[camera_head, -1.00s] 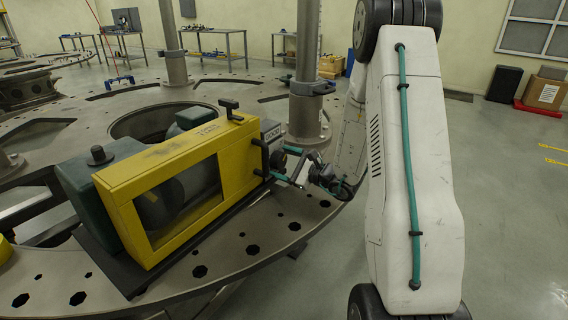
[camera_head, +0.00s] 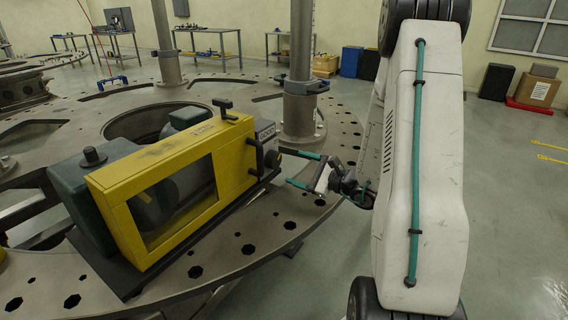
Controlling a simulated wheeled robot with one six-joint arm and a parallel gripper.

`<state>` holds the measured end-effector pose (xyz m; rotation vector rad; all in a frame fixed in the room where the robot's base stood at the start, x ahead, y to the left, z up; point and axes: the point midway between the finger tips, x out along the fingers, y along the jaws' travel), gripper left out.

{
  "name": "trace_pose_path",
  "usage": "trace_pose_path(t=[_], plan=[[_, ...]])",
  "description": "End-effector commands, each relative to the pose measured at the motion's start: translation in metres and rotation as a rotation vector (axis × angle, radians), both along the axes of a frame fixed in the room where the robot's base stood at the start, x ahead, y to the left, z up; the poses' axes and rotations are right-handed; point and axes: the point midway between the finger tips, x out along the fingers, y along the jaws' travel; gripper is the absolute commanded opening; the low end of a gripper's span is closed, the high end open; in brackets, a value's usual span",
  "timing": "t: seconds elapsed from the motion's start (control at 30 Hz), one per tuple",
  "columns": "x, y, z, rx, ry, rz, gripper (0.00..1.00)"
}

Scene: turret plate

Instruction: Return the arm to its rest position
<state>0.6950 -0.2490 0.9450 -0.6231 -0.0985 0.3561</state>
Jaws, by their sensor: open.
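My gripper (camera_head: 303,170) is to the right of the yellow-framed machine, pointing left toward its end. Its two teal-and-black fingers are spread apart with nothing between them. The upper finger's tip appears close to the dark knob on the machine's end; I cannot tell whether they touch. My white arm link with a teal cable fills the right of the view and hides part of the floor behind it.
The yellow-framed machine (camera_head: 168,185) with a window and dark green housings stands on the round perforated turret plate (camera_head: 262,228). A grey post (camera_head: 299,75) rises behind my gripper. Workbenches (camera_head: 208,43) line the back.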

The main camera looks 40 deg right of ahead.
Motion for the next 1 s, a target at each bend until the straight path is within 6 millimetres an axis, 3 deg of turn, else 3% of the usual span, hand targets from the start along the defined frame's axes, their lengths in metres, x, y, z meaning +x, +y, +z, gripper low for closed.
trace_pose_path(t=[0.27, 0.47, 0.67, 0.8, 1.0], plan=[[0.000, 0.000, -0.001, 0.012, 0.007, -0.001, 0.75], [-0.021, 0.037, -0.014, 0.039, 0.107, 0.182, 0.75], [-0.065, 0.113, 0.011, -0.089, 0.215, 0.564, 0.75], [-0.108, 0.161, 0.031, -0.275, 0.290, 0.853, 0.75], [-0.175, 0.198, 0.055, -0.640, 0.385, 1.207, 0.75]])
